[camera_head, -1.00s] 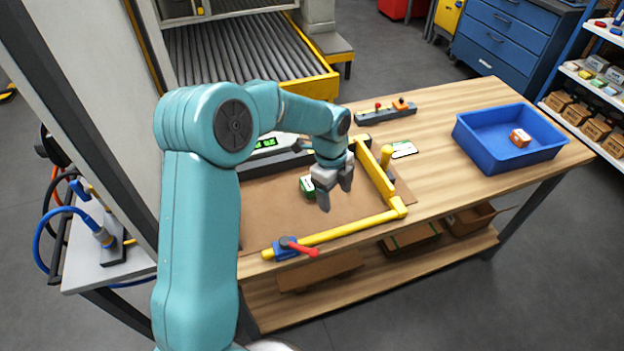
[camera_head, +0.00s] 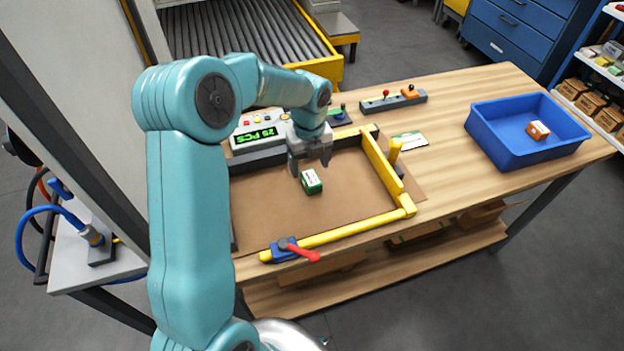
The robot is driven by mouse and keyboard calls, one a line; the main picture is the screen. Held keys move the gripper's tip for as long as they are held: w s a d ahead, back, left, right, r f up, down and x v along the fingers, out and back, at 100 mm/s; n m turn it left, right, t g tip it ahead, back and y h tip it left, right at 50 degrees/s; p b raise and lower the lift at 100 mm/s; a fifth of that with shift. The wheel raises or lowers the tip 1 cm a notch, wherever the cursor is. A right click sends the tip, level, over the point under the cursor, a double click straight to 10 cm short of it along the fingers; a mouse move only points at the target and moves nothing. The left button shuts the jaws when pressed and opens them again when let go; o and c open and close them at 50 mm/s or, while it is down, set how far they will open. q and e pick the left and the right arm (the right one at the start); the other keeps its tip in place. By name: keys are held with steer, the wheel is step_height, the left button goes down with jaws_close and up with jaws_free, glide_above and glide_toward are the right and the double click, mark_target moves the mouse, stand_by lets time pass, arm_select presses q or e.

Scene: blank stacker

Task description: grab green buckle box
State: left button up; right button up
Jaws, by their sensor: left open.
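The green buckle box (camera_head: 312,182), a small green box with a white label, lies on the brown board on the table, inside the yellow frame. My left gripper (camera_head: 310,170) is open and empty. It points down just behind and above the box, with its fingers apart. I cannot tell the exact height gap between the fingertips and the box. My right gripper is not in view.
A yellow frame (camera_head: 384,172) with a red-handled clamp (camera_head: 298,250) bounds the board. A counter panel (camera_head: 262,138) stands behind it. A blue bin (camera_head: 513,148) holding an orange box (camera_head: 538,130) stands at the right.

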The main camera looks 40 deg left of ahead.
mark_target(311, 177)
arm_select(q)
steer(key=shift+s+f, duration=0.1)
steer(key=shift+f, duration=0.55)
steer(key=f, duration=0.5)
steer(key=shift+w+p, duration=0.35)
steer(key=shift+p, duration=0.05)
steer(key=shift+s+r, duration=0.1)
steer(key=shift+s, duration=0.05)
steer(key=c, duration=0.9)
steer(key=shift+c, duration=1.2)
